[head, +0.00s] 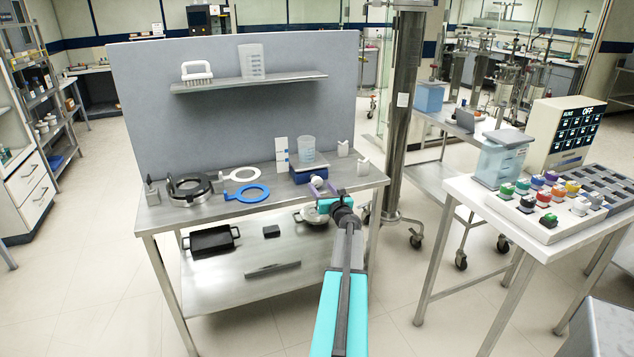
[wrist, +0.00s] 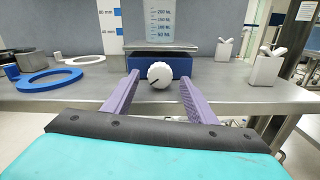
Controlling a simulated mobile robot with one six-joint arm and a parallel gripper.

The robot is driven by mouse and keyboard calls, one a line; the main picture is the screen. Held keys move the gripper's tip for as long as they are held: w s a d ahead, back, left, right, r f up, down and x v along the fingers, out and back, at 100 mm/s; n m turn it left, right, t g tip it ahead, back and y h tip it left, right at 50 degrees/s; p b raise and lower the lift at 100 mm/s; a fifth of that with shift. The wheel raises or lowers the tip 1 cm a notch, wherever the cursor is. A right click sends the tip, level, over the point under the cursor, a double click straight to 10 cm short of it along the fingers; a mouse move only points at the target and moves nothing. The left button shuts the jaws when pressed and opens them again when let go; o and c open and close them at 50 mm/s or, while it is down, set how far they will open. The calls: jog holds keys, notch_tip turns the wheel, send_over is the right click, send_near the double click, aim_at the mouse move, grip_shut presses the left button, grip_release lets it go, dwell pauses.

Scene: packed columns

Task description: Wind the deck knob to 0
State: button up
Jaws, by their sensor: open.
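A white ribbed knob (wrist: 160,75) with a dark pointer line sits on the front of a blue stirrer-like box (wrist: 181,64). The pointer slants toward the lower left; no scale marks can be made out. In the head view the knob (head: 317,181) is partly beside my arm and the blue box (head: 302,174) stands on the steel bench. My gripper (wrist: 160,88) is open, with its purple fingers on either side of the knob and apart from it. The gripper (head: 328,190) also shows at the bench's front edge. A clear graduated beaker (head: 307,149) stands on the box's steel top plate.
White holders (head: 363,166) stand to the right. A shelf (head: 250,82) hangs above; a lower shelf holds a pan.

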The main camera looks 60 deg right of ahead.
aim_at(318, 183)
jog(key=shift+p+x, duration=0.45)
jog(key=shift+x, duration=2.1)
jog(key=c, duration=1.1)
